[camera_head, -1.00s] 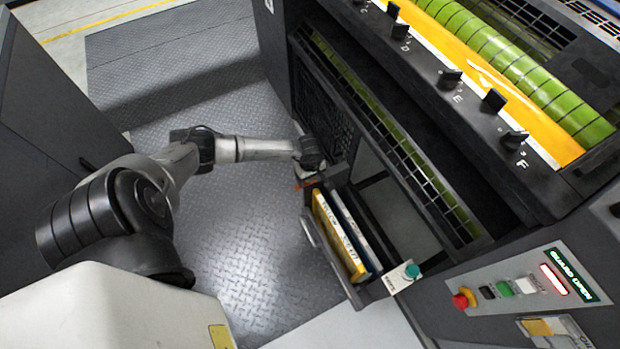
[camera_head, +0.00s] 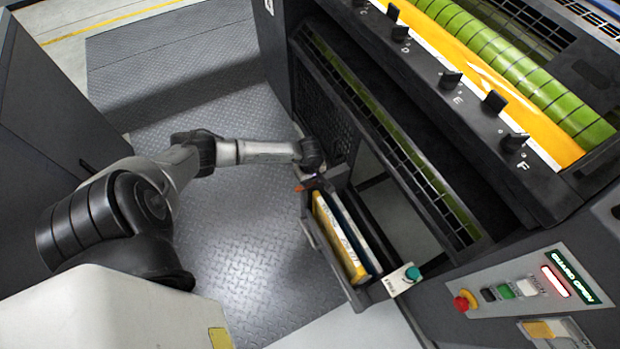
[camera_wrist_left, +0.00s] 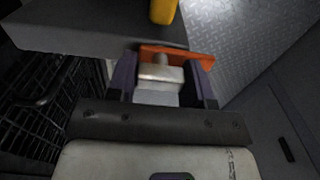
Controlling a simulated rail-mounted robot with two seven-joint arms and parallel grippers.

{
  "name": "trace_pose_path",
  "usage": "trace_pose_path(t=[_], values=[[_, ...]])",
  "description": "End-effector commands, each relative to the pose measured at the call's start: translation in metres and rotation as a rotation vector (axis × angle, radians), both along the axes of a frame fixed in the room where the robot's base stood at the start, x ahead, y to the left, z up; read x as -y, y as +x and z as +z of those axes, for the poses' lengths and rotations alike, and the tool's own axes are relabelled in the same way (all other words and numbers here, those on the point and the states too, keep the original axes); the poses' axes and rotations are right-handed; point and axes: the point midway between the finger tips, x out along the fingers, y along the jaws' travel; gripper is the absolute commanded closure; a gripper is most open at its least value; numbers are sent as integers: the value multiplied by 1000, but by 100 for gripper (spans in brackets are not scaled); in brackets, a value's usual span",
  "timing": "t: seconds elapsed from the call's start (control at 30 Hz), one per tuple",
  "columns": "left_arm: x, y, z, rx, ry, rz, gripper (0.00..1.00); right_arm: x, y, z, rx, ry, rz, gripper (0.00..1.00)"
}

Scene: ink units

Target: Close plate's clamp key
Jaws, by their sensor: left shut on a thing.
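The clamp key is an orange bar with a pale metal stub, seen in the left wrist view (camera_wrist_left: 190,55) and small in the head view (camera_head: 318,185). It sits at the far end of the rack holding the yellow plate (camera_head: 340,238). My left gripper (camera_head: 309,177) reaches down to it from above. In the left wrist view its purple fingers (camera_wrist_left: 163,78) stand on both sides of the stub, shut on the key. The orange bar lies across the fingertips. The exact contact is dark and partly hidden. My right gripper is not in view.
The press's black mesh guard (camera_head: 385,135) and green rollers (camera_head: 550,95) rise to the right. A control panel (camera_head: 530,285) with a red knob (camera_head: 466,300) is at the lower right. The treadplate floor (camera_head: 240,240) left of the rack is clear.

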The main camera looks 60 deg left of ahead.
Motion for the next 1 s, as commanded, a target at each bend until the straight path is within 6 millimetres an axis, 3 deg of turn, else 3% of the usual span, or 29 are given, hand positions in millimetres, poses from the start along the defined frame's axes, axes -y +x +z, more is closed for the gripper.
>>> trace_pose_path(t=[0.37, 1.0], values=[[0, 0, 2, 0, 1, 129, 77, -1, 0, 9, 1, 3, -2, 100], [0, 0, 4, 0, 1, 724, 77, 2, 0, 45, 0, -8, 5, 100]])
